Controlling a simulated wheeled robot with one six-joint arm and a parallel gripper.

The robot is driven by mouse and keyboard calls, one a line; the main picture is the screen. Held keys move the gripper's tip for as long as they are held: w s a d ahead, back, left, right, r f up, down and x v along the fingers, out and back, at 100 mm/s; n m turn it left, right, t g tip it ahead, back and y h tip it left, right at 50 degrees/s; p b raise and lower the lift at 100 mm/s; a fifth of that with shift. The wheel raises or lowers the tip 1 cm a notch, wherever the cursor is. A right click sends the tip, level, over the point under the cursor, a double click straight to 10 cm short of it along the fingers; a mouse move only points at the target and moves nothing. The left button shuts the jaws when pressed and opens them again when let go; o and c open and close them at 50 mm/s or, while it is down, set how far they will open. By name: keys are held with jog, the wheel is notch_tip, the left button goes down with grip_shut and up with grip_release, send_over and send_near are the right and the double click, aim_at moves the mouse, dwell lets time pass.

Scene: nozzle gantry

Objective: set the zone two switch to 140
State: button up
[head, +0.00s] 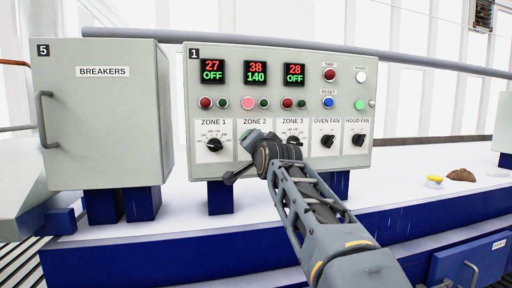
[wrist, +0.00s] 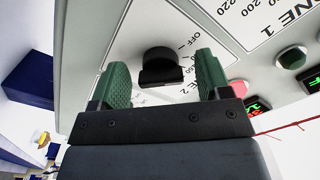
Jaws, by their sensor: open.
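The grey control panel (head: 330,110) faces me, with labelled knobs along its lower row. The zone two display (head: 255,72) reads 38 in red above 140 in green. The zone two switch is hidden by my gripper (head: 258,142) in the head view. In the wrist view a black knob (wrist: 160,66) sits between the two green fingers of my gripper (wrist: 161,72). The fingers are open, with a gap to the knob on each side. Part of a label ending in 2 shows below the knob. Where the knob's pointer stands is not clear.
The zone one knob (head: 214,144) is left of my gripper and the zone three knob (head: 294,142) close to its right. The zone one display (head: 212,71) and zone three display (head: 294,75) read OFF. A breaker cabinet (head: 105,120) stands left.

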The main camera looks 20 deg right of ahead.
jog(key=s+a+b, duration=0.2)
jog(key=s+b, duration=0.2)
jog(key=s, duration=0.9)
jog(key=shift+s+a+b, duration=0.25)
jog(key=shift+a+b, duration=0.15)
notch_tip(320, 180, down, 20)
jog(key=w+n+g+y, duration=0.1)
jog(key=n+g+y, duration=0.1)
jog(key=n+g, duration=0.4)
jog(key=s+a+f+n+g, duration=0.2)
jog(key=s+f, duration=0.3)
jog(key=f, duration=0.6)
jog(key=s+a+f+n+g+y, duration=0.1)
jog(key=s+a+f+n+g, duration=0.2)
jog(key=f, duration=0.9)
jog(key=s+a+g, duration=0.1)
jog(key=a+g, duration=0.1)
jog(key=shift+s+f+g, duration=0.25)
jog(key=shift+s+g, duration=0.05)
jog(key=shift+s, duration=0.05)
jog(key=shift+a, duration=0.1)
